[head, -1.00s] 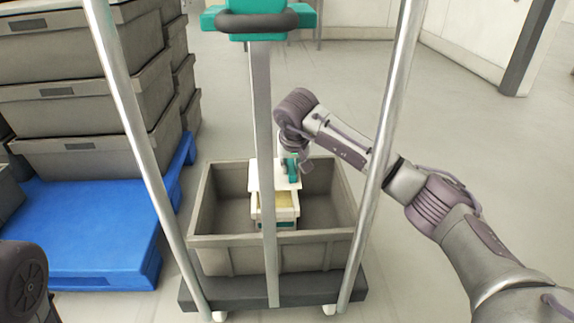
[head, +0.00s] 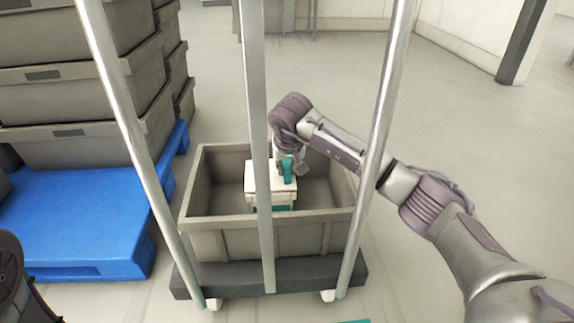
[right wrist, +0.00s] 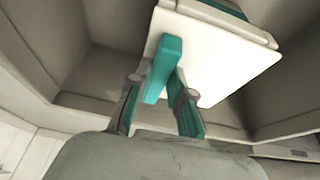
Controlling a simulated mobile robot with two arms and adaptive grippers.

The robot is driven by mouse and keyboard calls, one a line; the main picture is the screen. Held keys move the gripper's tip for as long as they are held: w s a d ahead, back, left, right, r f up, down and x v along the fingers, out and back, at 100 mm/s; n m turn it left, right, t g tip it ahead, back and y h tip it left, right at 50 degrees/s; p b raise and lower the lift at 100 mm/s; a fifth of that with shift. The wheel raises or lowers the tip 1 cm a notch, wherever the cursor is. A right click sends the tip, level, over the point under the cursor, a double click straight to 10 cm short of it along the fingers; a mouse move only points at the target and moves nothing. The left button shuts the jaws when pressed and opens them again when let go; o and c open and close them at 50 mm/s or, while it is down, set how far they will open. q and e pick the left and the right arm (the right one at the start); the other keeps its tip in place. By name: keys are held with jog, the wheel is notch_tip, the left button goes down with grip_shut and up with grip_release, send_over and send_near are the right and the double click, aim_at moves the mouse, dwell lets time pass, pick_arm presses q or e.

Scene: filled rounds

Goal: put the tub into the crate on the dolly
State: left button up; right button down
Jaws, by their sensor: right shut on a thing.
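The tub (head: 256,178) is white with a flat top, a teal grip on it and teal lower on its side. It is inside the grey crate (head: 325,232), near the middle. The crate stands on the dark dolly (head: 315,272). My right gripper (head: 287,172) reaches down into the crate from the right and is shut on the tub's teal grip. In the right wrist view the grip lies between the fingers (right wrist: 160,95), and the white top (right wrist: 215,60) slopes. The crate's front wall and a pole hide the tub's underside; I cannot tell whether it touches the floor.
Upright metal poles (head: 258,110) rise from the dolly's near side, in front of the crate. Grey crates (head: 85,105) are stacked on a blue pallet (head: 75,225) at the left. The floor behind and to the right is open.

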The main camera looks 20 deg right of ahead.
jog(key=shift+s+a+p, duration=0.1)
jog(key=shift+s+p, duration=0.15)
jog(key=shift+p, duration=0.25)
dwell(0.5)
jog(key=shift+f, duration=0.25)
dwell(0.6)
jog(key=c, duration=1)
grip_release()
jog(key=shift+o, duration=0.3)
jog(key=o, duration=0.4)
jog(key=shift+o, duration=0.2)
